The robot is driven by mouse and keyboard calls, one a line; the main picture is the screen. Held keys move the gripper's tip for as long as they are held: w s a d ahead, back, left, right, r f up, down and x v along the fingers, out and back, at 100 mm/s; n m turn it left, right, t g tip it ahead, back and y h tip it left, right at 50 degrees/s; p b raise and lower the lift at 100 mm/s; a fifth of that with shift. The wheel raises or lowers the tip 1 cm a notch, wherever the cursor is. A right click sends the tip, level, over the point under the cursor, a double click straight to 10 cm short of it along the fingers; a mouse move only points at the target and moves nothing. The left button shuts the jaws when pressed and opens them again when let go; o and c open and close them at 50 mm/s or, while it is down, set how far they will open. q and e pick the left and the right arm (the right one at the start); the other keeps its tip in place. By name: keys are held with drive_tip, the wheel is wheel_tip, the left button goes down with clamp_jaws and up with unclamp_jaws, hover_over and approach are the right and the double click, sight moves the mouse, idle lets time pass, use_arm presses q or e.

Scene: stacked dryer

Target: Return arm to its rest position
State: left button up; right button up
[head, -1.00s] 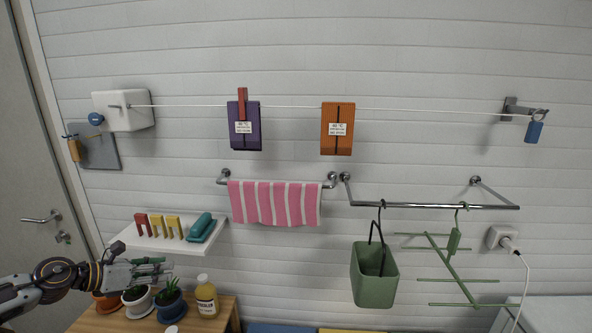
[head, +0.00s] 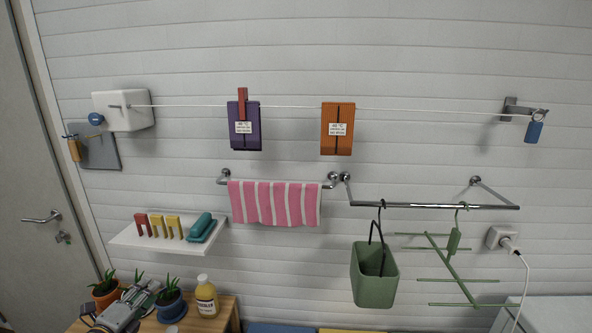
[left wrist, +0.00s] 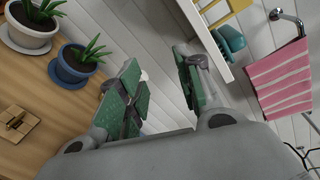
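My left gripper (head: 143,290) is low at the left of the head view, over the wooden table and in front of the potted plants. In the left wrist view its two green-padded fingers (left wrist: 163,88) stand apart with nothing between them. It is open and empty. Most of my left arm is out of the head view. My right gripper is in neither view.
Potted plants (head: 170,302) and a yellow bottle (head: 207,298) stand on the wooden table (head: 222,321) close to my gripper. A white shelf (head: 150,240) is above. A pink striped towel (head: 275,202) and green bucket (head: 374,277) hang further right.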

use_arm(q)
drive_tip(key=s+d+f+n+g+y, duration=0.4)
drive_tip(key=s+f+n+g+y, duration=0.15)
drive_tip(key=s+f+n, duration=0.8)
drive_tip(key=s+d+f+n+g+h, duration=0.1)
drive_tip(key=s+d+n+g+h, duration=0.15)
drive_tip(key=s+d+n, duration=0.35)
drive_tip(key=s+d+n+g+h, duration=0.2)
drive_tip(key=s+d+g, duration=0.2)
drive_tip(key=d, duration=0.5)
wheel_tip(320, 180, down, 33)
drive_tip(key=s+g, duration=0.2)
drive_tip(key=s+a+f, duration=0.2)
drive_tip(key=s+f, duration=0.8)
drive_tip(key=s, duration=0.1)
drive_tip(key=s+a+f+g, duration=0.1)
drive_tip(key=s+a+f, duration=0.1)
drive_tip(key=s+f, duration=0.8)
drive_tip(key=shift+s+a+f+m, duration=0.15)
drive_tip(key=shift+s+a+m, duration=0.15)
drive_tip(key=shift+s, duration=0.55)
